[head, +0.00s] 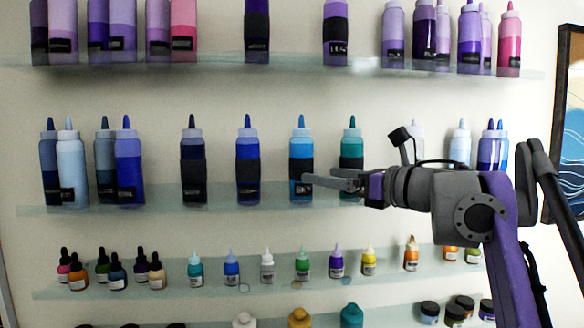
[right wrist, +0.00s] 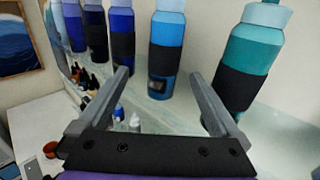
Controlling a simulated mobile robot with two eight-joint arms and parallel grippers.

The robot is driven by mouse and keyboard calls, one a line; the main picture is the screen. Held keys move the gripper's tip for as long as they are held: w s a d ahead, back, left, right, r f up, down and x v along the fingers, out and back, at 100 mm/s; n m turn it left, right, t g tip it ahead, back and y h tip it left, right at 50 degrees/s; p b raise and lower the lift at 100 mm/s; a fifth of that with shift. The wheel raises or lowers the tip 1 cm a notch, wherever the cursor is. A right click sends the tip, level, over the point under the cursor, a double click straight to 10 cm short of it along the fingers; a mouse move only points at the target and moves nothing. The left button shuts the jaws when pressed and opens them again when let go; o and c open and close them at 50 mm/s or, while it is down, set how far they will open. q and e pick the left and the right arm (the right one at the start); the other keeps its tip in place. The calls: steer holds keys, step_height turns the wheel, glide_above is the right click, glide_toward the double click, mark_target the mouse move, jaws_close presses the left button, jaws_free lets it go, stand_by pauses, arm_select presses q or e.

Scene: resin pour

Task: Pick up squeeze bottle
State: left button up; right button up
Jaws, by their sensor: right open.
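Squeeze bottles stand upright on glass shelves. On the middle shelf, a bright blue bottle with a black sleeve (head: 301,150) is just left of my right gripper's fingertips, and a teal bottle (head: 351,142) is partly behind the gripper. My right gripper (head: 318,180) is open and empty at about that shelf's height. In the right wrist view, the bright blue bottle (right wrist: 166,40) shows between the spread fingers (right wrist: 158,76), beyond their tips. The teal bottle (right wrist: 252,50) is to the right, partly covered by the right finger. My left gripper is not in view.
Dark blue bottles (head: 248,165) (right wrist: 122,35) stand to the left on the same glass shelf (head: 225,195). Purple bottles fill the shelf above; small dropper bottles (head: 232,268) stand below. A framed picture (head: 568,120) hangs at the right.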

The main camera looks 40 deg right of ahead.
mark_target(300, 172)
steer(key=shift+w+a+r, duration=0.15)
steer(key=shift+w+a, duration=0.15)
steer(key=shift+w, duration=0.4)
steer(key=w, duration=0.7)
steer(key=shift+a+f+p, duration=0.2)
steer(key=shift+f+p, duration=0.1)
steer(key=shift+p, duration=0.1)
steer(key=shift+s, duration=0.15)
steer(key=c, duration=0.3)
jaws_close()
